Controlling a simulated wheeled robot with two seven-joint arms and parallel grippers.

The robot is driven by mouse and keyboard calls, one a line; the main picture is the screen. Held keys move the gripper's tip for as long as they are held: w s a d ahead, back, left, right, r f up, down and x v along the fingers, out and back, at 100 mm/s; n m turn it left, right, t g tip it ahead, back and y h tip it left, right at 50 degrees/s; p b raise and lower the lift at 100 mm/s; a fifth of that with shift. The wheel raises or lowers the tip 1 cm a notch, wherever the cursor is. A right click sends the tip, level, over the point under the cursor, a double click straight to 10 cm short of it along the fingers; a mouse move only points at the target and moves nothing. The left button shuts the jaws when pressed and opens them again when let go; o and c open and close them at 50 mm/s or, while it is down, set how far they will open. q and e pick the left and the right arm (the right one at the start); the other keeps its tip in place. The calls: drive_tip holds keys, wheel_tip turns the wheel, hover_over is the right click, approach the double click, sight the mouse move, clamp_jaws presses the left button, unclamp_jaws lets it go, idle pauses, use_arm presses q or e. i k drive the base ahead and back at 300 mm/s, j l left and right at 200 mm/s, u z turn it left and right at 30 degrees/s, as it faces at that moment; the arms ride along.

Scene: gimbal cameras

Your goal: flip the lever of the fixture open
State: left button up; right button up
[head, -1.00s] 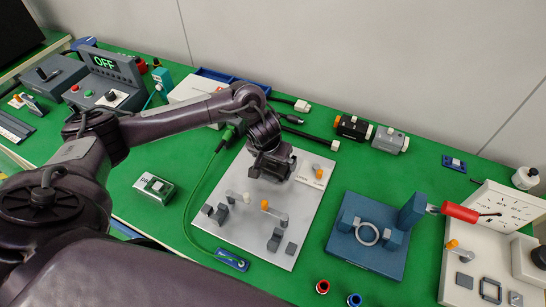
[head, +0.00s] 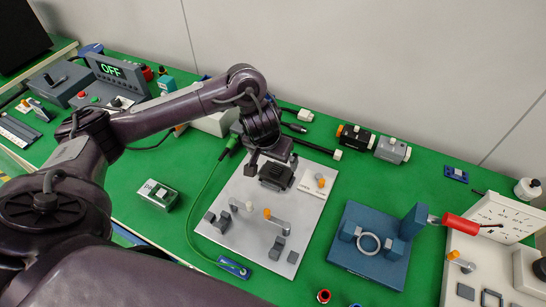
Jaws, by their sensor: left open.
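The fixture (head: 347,256) is a blue base plate on the green table, right of centre. Blue blocks on it hold a grey ring (head: 369,243). At its right stands a tall blue block (head: 413,221), and the lever with a red grip (head: 460,223) reaches out from it to the right, lying low. My left gripper (head: 272,178) is open and empty, over the back of the grey plate, left of the fixture and well apart from the lever. My right gripper is not in view.
The grey plate (head: 245,195) bears small orange-tipped levers and grey blocks. A white panel board (head: 500,250) stands right of the fixture, near the red grip. Black and grey connectors (head: 355,137) lie behind. Green table is bare between them and the fixture.

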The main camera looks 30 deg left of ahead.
sight(322, 182)
drive_tip(key=k, duration=1.5)
